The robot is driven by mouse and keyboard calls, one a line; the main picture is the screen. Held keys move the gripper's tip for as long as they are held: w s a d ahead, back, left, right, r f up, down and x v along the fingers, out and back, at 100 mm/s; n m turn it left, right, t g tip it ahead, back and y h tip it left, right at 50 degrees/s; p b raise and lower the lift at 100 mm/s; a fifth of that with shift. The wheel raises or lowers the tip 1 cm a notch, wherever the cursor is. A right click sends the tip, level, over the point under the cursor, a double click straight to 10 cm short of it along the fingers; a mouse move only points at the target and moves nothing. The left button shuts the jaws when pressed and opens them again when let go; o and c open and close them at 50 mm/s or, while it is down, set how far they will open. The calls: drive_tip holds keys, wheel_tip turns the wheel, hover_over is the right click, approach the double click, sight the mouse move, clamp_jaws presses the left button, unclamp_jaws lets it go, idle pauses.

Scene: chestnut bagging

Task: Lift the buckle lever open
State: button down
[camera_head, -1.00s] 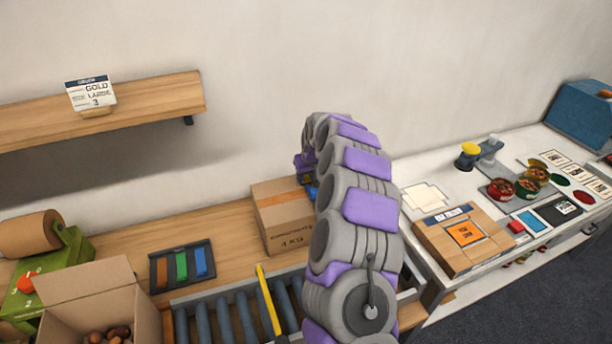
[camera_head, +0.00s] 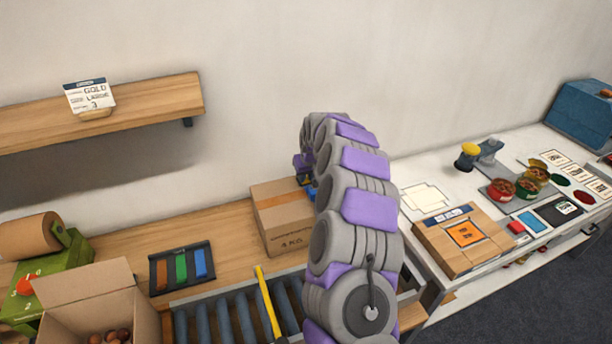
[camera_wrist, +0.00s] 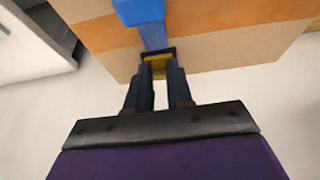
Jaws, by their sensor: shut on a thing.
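A closed cardboard box (camera_head: 283,221) marked 4 KG stands on the wooden bench; it fills the top of the wrist view (camera_wrist: 215,50). A blue buckle part (camera_wrist: 139,11) with a textured blue strip (camera_wrist: 154,37) lies against the box face; a bit of blue also shows beside the box in the head view (camera_head: 312,192). My gripper (camera_wrist: 160,72) is shut on a small yellow piece with a dark edge, which I take as the buckle lever (camera_wrist: 160,66), at the end of the blue strip. My arm hides most of the buckle in the head view.
An open carton of chestnuts (camera_head: 95,300), a tray of coloured strips (camera_head: 182,268) and a roller conveyor (camera_head: 225,312) with a yellow bar are at left. A white table (camera_head: 415,245) is at right. A shelf (camera_head: 150,104) hangs on the wall above.

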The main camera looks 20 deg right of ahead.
drive_tip(key=shift+w+d+r+g+p, duration=0.2)
drive_tip(key=shift+g+p, duration=0.45)
drive_tip(key=shift+p, duration=0.45)
drive_tip(key=shift+w+d+r+g+p, duration=0.1)
drive_tip(key=shift+w+r+g+p, duration=0.2)
drive_tip(key=shift+g+p, duration=0.6)
drive_tip(key=r+p, duration=0.1)
drive_tip(key=p, duration=0.2)
drive_tip(key=shift+w+d+g+p, duration=0.15)
drive_tip(key=shift+w+g+p, duration=0.2)
drive_tip(key=shift+w, duration=0.05)
drive_tip(key=shift+p, duration=0.55)
drive_tip(key=shift+f+g, duration=0.1)
drive_tip(key=shift+g, duration=0.2)
drive_tip(key=shift+a+f+p, duration=0.2)
drive_tip(key=shift+a+p, duration=0.1)
drive_tip(key=shift+p, duration=0.1)
drive_tip(key=c, duration=1)
unclamp_jaws()
drive_tip(key=shift+a, duration=0.25)
